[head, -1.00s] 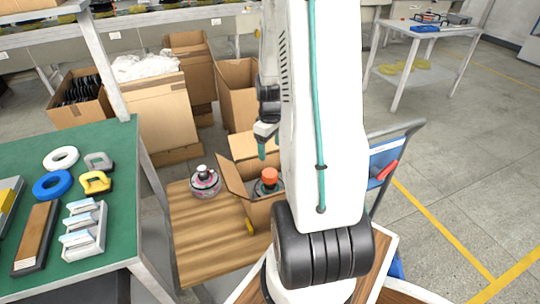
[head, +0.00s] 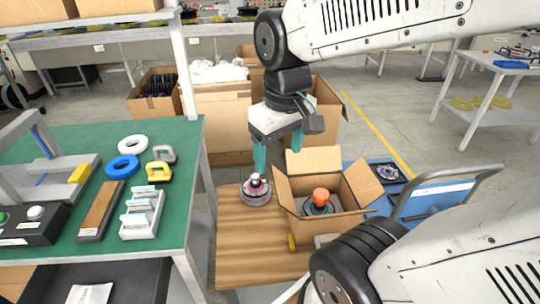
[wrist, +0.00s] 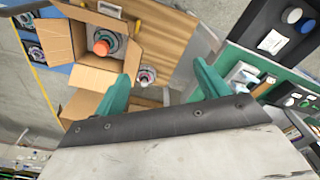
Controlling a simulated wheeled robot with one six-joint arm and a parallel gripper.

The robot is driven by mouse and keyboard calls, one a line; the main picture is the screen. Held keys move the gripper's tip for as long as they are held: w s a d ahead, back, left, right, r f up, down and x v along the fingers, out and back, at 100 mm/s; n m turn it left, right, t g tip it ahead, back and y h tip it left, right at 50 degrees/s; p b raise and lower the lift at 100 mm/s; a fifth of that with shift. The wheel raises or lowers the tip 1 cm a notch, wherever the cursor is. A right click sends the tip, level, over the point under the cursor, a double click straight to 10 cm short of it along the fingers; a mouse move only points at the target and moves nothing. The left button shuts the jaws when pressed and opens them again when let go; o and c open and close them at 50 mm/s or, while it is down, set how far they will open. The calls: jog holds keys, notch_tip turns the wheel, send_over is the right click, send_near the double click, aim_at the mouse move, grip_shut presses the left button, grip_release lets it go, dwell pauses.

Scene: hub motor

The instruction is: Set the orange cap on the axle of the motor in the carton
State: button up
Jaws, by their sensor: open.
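The orange cap (head: 321,195) sits on top of the motor (head: 318,207) inside the open carton (head: 345,222). A second motor (head: 256,192) with a pale top stands on the wooden board to the left of the carton. My gripper (head: 279,150) is open and empty, with teal fingers pointing down, above and behind the board and to the left of the carton. In the wrist view its fingers (wrist: 165,90) are spread apart.
The wooden board (head: 240,245) has free room at its front. A green table (head: 190,150) at left holds rings, clamps and a brown bar (head: 100,210). A blue cart (head: 440,195) stands right of the carton. Cardboard boxes (head: 220,120) stand behind.

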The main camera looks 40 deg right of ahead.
jog(key=s+a+r, duration=0.1)
jog(key=s+a, duration=0.2)
jog(key=s, duration=0.2)
jog(key=shift+s+a+r, duration=0.3)
jog(key=shift+s+r, duration=0.05)
jog(key=shift+r, duration=0.05)
